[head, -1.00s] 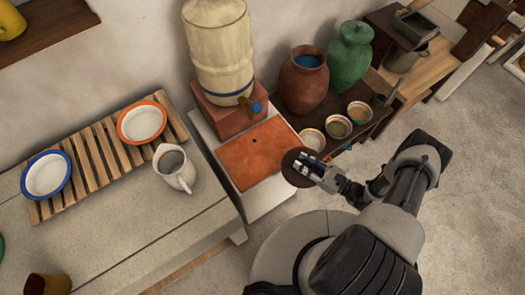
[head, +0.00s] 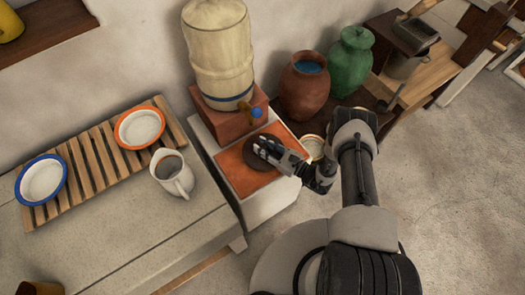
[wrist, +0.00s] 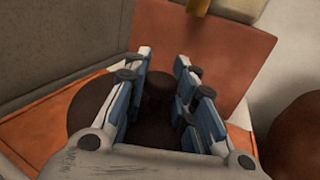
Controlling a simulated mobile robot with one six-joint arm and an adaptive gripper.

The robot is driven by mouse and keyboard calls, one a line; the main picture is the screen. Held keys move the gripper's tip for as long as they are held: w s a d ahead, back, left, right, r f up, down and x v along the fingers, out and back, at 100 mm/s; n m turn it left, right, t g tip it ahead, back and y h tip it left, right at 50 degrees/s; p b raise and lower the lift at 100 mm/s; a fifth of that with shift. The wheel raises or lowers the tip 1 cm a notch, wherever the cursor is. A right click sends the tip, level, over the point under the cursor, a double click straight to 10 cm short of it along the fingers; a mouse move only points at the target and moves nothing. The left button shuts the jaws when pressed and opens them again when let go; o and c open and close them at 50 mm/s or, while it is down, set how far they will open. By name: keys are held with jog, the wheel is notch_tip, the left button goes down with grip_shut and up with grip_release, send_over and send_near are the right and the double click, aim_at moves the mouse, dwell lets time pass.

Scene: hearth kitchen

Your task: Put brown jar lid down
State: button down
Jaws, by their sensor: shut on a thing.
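The brown jar lid (head: 256,162) is a dark round disc over the orange tiled top (head: 233,178) of a white stand. My gripper (head: 266,149) is shut on its knob from above. In the wrist view the knob (wrist: 158,88) sits between the two fingers, and the disc (wrist: 88,108) spreads below them. I cannot tell whether the disc touches the tile. The brown jar (head: 303,88) stands open to the right, with blue inside.
A large cream water dispenser (head: 217,50) with a tap (head: 246,108) stands on a terracotta block (head: 215,117) just behind the lid. A green jar (head: 350,62) is beside the brown jar. A white mug (head: 174,178) stands on the counter at left.

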jog(key=shift+w+a+f+b, duration=0.15)
jog(key=shift+f+b, duration=0.65)
jog(key=shift+f, duration=0.95)
jog(key=shift+f, duration=0.1)
jog(key=shift+f, duration=0.15)
jog(key=c, duration=1.3)
grip_release()
jog(key=shift+c, duration=0.2)
jog(key=shift+r, duration=0.2)
